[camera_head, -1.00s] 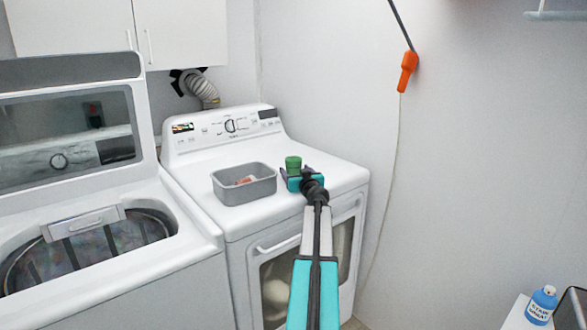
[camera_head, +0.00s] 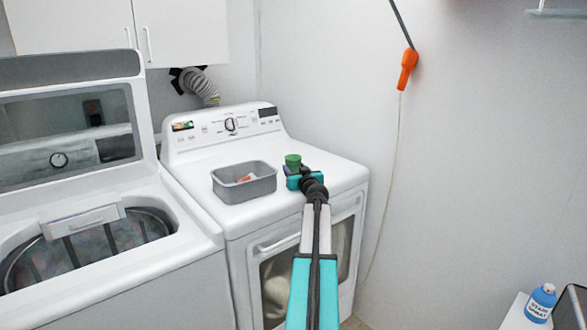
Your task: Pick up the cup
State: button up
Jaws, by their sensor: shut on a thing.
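The green cup (camera_head: 293,161) is small and is at the top of the dryer, right of the grey bin. My gripper (camera_head: 293,174) is teal and black and is shut on the cup from the near side. The lower part of the cup is hidden behind the gripper. I cannot tell whether the cup touches the dryer top.
The white dryer (camera_head: 215,147) carries a grey bin (camera_head: 262,187) with a small reddish thing in it, close to the left of my gripper. An open washer (camera_head: 150,290) stands at the left. The dryer top is clear at the right, up to the wall.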

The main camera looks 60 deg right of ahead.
aim_at(295, 167)
jog(key=shift+r, duration=0.2)
jog(key=shift+r, duration=4.75)
jog(key=shift+r+p, duration=0.2)
jog(key=shift+p, duration=0.1)
